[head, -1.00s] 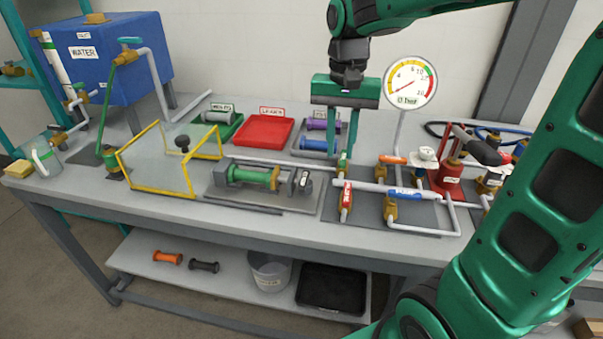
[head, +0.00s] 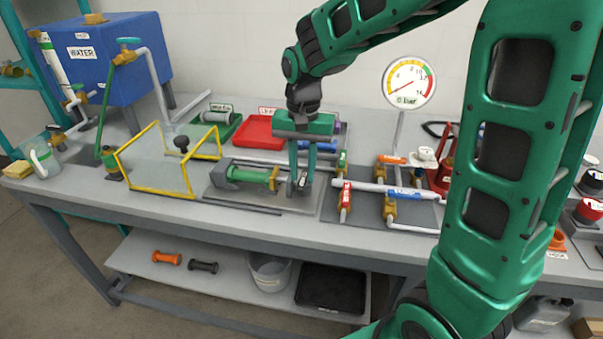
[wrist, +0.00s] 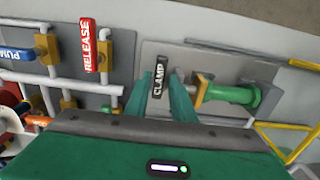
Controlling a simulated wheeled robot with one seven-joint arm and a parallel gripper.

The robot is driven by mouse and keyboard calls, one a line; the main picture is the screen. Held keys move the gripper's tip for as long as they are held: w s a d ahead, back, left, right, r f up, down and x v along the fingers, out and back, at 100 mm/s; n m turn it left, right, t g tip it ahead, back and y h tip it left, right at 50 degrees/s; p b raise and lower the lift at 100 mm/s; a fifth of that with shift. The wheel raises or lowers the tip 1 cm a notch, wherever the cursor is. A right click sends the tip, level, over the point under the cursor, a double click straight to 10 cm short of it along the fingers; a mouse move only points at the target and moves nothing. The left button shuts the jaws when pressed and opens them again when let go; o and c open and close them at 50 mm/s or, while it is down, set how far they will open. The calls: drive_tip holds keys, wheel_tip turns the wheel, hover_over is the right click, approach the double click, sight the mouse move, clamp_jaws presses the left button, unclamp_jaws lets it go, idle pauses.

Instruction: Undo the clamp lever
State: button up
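The clamp lever (wrist: 160,78), a dark handle marked CLAMP, stands at the end of the clamp fixture (head: 225,194) on the bench. The fixture holds a green spool-shaped part (head: 250,174), also seen in the wrist view (wrist: 232,94). My gripper (head: 302,190) points down over the lever end of the fixture. In the wrist view my gripper (wrist: 160,82) has its two teal fingers apart, with the lever showing in the gap near their tips. I cannot tell whether either finger touches it. In the head view the fingers partly hide the lever.
The red RELEASE valve handle (head: 346,195) and blue PUMP handle (head: 405,193) are right of the clamp. A yellow-framed clear guard (head: 155,165) stands left. The gauge (head: 409,82) behind reads near 0 bar. A red tray (head: 256,131) lies behind the fixture.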

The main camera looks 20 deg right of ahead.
drive_tip(key=shift+f, duration=0.55)
clamp_jaws()
